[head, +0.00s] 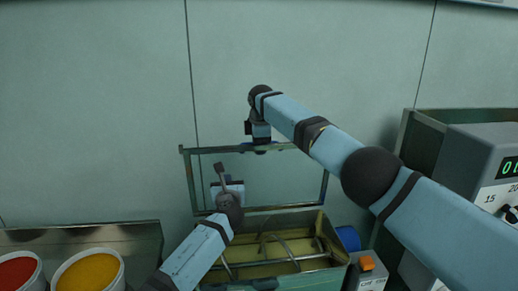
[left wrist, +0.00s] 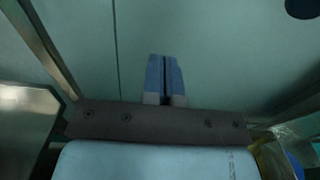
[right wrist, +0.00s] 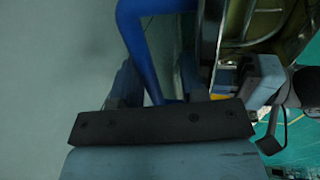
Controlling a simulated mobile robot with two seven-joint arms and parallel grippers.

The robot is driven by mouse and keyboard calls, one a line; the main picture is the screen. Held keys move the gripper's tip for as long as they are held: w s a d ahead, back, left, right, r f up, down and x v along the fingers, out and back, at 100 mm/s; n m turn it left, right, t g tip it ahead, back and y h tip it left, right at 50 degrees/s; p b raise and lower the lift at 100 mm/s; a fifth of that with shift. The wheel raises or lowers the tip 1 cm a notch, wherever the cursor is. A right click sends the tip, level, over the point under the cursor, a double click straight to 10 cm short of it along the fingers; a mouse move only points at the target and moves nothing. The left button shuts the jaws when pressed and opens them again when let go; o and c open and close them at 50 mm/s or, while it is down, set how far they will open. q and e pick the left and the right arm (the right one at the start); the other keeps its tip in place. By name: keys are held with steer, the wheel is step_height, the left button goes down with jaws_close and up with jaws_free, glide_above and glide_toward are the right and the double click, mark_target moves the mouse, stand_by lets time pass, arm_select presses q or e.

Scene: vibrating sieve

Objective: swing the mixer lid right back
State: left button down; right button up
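The mixer lid (head: 257,210) is a framed, see-through panel standing about upright at the back of the mixer trough (head: 285,268), which is open with curved bars inside. My right gripper (head: 259,146) is at the lid's top edge. In the right wrist view its fingers (right wrist: 190,85) are spread, with a frame edge and something blue showing between them; contact is unclear. My left gripper (head: 228,187) is in front of the lid panel. In the left wrist view its fingers (left wrist: 164,78) are together with nothing visible between them.
A blue drum-like part (head: 348,238) and a box with an orange switch (head: 367,264) are right of the mixer. A grey unit with a display (head: 490,165) stands farther right. Tubs of red (head: 18,272) and yellow powder (head: 90,272) are at left. The wall is close behind the lid.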

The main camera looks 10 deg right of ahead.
steer(key=shift+o, duration=0.2)
steer(key=shift+s+a+r, duration=0.1)
steer(key=shift+a+r, duration=0.05)
steer(key=shift+r, duration=0.4)
steer(key=shift+s+a+r, duration=0.1)
steer(key=shift+r, duration=0.45)
steer(key=shift+w+d+r, duration=0.15)
steer(key=shift+d+r, duration=0.05)
steer(key=shift+r, duration=0.1)
steer(key=shift+c, duration=0.7)
steer(key=shift+o, duration=0.3)
steer(key=shift+w+r, duration=0.1)
steer(key=shift+r, duration=0.15)
steer(key=o, duration=0.3)
steer(key=shift+d+r, duration=0.1)
steer(key=shift+r, duration=0.65)
arm_select(q)
steer(key=shift+w+f, duration=0.2)
steer(key=shift+w, duration=0.1)
arm_select(e)
steer(key=shift+o, duration=0.2)
steer(key=shift+r, duration=0.55)
steer(key=v, duration=0.7)
steer(key=shift+r, duration=0.4)
